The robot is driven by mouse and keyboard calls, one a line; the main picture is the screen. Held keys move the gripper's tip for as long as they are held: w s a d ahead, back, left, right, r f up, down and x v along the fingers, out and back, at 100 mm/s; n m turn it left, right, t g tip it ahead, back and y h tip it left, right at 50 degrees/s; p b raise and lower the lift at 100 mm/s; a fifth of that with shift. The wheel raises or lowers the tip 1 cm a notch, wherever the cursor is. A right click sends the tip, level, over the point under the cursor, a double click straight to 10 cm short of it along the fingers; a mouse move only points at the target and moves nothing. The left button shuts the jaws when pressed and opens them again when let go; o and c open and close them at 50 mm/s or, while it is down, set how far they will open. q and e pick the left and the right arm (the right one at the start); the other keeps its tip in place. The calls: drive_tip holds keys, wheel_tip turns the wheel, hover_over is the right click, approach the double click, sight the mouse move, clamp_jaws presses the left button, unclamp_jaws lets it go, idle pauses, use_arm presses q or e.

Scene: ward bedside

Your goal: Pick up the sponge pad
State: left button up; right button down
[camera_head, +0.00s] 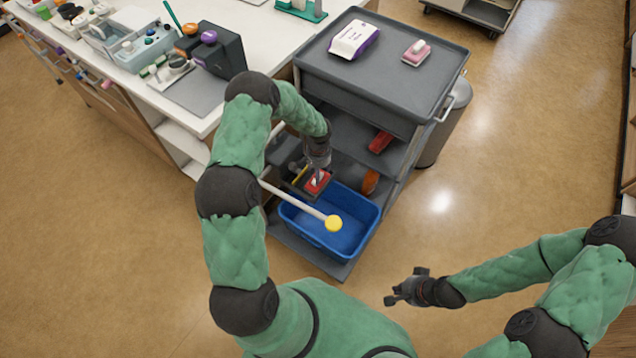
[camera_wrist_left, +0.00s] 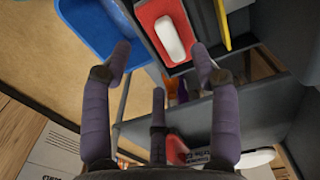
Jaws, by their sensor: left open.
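A red pad with a white grip (camera_head: 318,181), which looks like the sponge pad, lies in a dark holder on the grey cart beside the blue tub. It also shows in the left wrist view as a red pad with a white oblong on top (camera_wrist_left: 166,22). My left gripper (camera_head: 317,162) reaches down just above it. In the left wrist view the gripper's fingers (camera_wrist_left: 163,62) are spread, with the pad beyond the fingertips and nothing between them. My right gripper (camera_head: 404,288) is open and empty over the floor. A similar pink and white piece (camera_head: 416,52) lies on the cart top.
The blue tub (camera_head: 352,236) stands on the cart's low shelf. A pale pole with a yellow end (camera_head: 333,223) slants across it. A white pack (camera_head: 354,40) lies on the grey cart top (camera_head: 390,75). A red item (camera_head: 380,142) is on a middle shelf. Floor at right is clear.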

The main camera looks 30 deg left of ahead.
use_arm(q)
drive_tip(key=f, duration=0.2)
drive_tip(key=f+b, duration=0.1)
drive_tip(key=f, duration=0.1)
drive_tip(key=f+b, duration=0.1)
drive_tip(key=f, duration=0.1)
drive_tip(key=shift+w+a+f, duration=0.25)
drive_tip(key=shift+w, duration=0.1)
clamp_jaws()
